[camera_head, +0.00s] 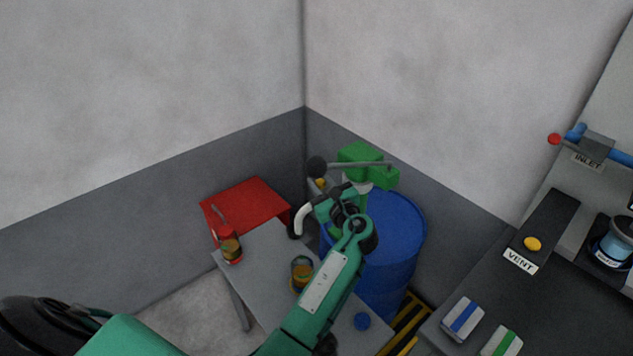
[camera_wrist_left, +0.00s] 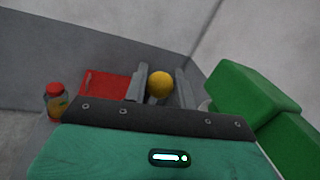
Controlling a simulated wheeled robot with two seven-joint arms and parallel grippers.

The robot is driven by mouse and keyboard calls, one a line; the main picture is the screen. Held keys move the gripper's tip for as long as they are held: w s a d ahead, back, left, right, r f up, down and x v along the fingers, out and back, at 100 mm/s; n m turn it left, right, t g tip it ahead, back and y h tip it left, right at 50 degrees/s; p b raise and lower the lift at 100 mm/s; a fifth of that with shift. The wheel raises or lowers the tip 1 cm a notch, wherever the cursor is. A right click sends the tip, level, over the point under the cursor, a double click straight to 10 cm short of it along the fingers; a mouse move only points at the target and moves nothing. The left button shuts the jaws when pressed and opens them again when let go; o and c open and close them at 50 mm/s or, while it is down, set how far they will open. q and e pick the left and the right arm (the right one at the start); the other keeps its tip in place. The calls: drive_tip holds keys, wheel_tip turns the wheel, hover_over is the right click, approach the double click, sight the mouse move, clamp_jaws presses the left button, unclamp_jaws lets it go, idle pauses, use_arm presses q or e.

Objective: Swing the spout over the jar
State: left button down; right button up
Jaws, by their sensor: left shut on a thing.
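The green pump (camera_head: 361,156) stands on the blue drum (camera_head: 400,235); part of it also shows in the left wrist view (camera_wrist_left: 252,95). A pale curved tube with a dark end, seemingly the spout (camera_head: 302,215), shows left of my left gripper (camera_head: 324,194). Its dark end appears above the open jar (camera_head: 302,272) in the head view; I cannot tell whether it is directly over the mouth. In the wrist view my left gripper (camera_wrist_left: 160,88) is shut on a yellow knob (camera_wrist_left: 160,84). The knob's join to the spout is hidden. My right gripper is out of view.
A red-lidded jar (camera_head: 231,248) stands on the grey table (camera_head: 262,250), with a blue lid (camera_head: 361,321) at its front. A red stand (camera_head: 246,202) is behind. The pump's lever has a black knob (camera_head: 317,166). A dark bench (camera_head: 480,310) is at right.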

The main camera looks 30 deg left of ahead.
use_arm(q)
drive_tip(key=shift+s+d+n+g, duration=0.1)
drive_tip(key=shift+d+n+g, duration=0.1)
drive_tip(key=shift+n+g, duration=0.15)
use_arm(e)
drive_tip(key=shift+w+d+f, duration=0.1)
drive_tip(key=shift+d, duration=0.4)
use_arm(q)
drive_tip(key=c, duration=1.2)
unclamp_jaws()
drive_tip(key=shift+d, duration=0.1)
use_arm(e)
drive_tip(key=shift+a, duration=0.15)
